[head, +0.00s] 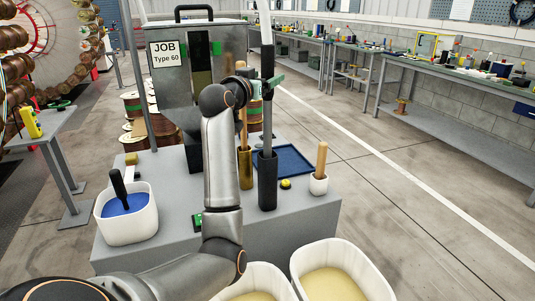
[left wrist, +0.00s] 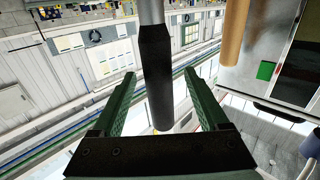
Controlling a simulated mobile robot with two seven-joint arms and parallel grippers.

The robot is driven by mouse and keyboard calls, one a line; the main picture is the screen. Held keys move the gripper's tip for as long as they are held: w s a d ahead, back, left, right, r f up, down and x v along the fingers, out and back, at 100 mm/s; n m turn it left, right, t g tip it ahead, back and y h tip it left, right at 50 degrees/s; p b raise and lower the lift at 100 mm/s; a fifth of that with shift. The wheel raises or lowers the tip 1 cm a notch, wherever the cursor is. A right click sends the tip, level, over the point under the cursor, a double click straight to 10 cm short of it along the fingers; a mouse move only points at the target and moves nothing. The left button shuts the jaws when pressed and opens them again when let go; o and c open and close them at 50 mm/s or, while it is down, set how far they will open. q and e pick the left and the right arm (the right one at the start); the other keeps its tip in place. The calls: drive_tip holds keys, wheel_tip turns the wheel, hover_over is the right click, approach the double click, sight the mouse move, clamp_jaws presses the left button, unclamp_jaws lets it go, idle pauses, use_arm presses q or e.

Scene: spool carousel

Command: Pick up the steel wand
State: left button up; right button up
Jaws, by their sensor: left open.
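In the left wrist view, the black grip (left wrist: 157,75) lies between the two green fingers of my left gripper (left wrist: 160,80), with gaps on both sides. My right gripper is not in view.
Left of the wand, a wooden rod (head: 244,130) stands in a brass holder (head: 245,168). A blue tray (head: 303,160), a wooden handle (head: 322,156) in a white cup (head: 318,185) and a white tub (head: 140,228) are also on the worktop. A "JOB Type 60" cabinet (head: 228,60) stands behind.

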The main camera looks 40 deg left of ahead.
use_arm(q)
drive_tip(key=shift+p+x, duration=0.45)
drive_tip(key=shift+x, duration=1.8)
drive_tip(key=shift+d, duration=0.1)
clamp_jaws()
drive_tip(key=shift+r, duration=0.15)
